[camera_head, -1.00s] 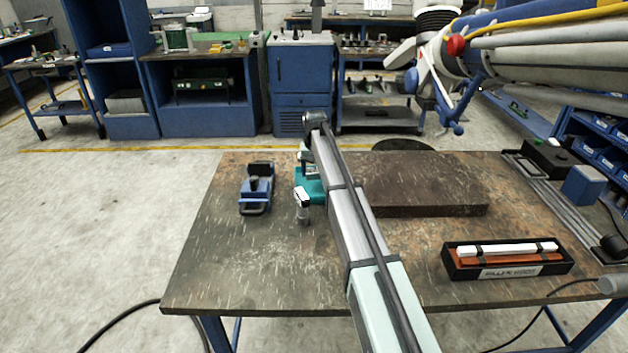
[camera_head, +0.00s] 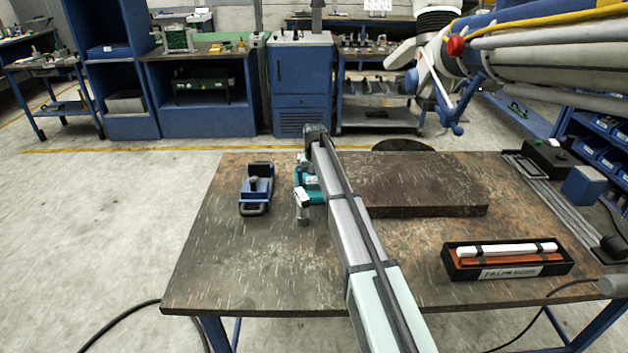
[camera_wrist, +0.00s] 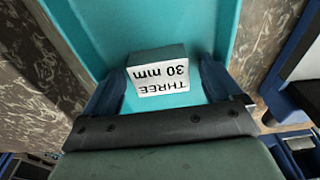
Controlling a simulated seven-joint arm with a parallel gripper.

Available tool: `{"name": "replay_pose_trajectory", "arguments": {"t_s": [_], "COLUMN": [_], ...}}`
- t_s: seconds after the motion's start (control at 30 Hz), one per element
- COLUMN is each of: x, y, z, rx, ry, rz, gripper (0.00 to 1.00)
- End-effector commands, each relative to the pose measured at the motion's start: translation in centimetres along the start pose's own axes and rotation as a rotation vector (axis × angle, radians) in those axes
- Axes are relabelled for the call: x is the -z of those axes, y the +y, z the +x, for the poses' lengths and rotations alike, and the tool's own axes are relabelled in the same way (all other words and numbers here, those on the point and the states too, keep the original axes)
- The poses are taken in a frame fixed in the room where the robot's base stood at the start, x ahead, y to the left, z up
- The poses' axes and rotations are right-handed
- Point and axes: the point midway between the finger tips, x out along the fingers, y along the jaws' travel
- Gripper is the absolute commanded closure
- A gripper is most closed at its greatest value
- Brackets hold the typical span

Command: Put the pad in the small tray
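The small tray (camera_wrist: 110,30) is teal with raised sides and fills the view behind the pad. In the head view the tray (camera_head: 314,190) stands on the table, partly hidden by my arm. I cannot tell whether the pad touches the tray floor.
A dark slab (camera_head: 430,190) lies to the right. A black box (camera_head: 455,268) with white and orange bars lies front right. The table's front left (camera_head: 240,270) is clear.

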Motion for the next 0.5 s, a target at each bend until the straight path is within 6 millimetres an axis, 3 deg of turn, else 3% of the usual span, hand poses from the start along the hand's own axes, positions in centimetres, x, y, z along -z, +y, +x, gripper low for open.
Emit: {"name": "replay_pose_trajectory", "arguments": {"t_s": [0.3,0.5], "x": [0.0,0.0], "y": [0.0,0.0], "z": [-0.3,-2.7], "rx": [0.0,0.0], "ry": [0.001,0.002], "rz": [0.0,0.0], "gripper": [0.07,0.07]}}
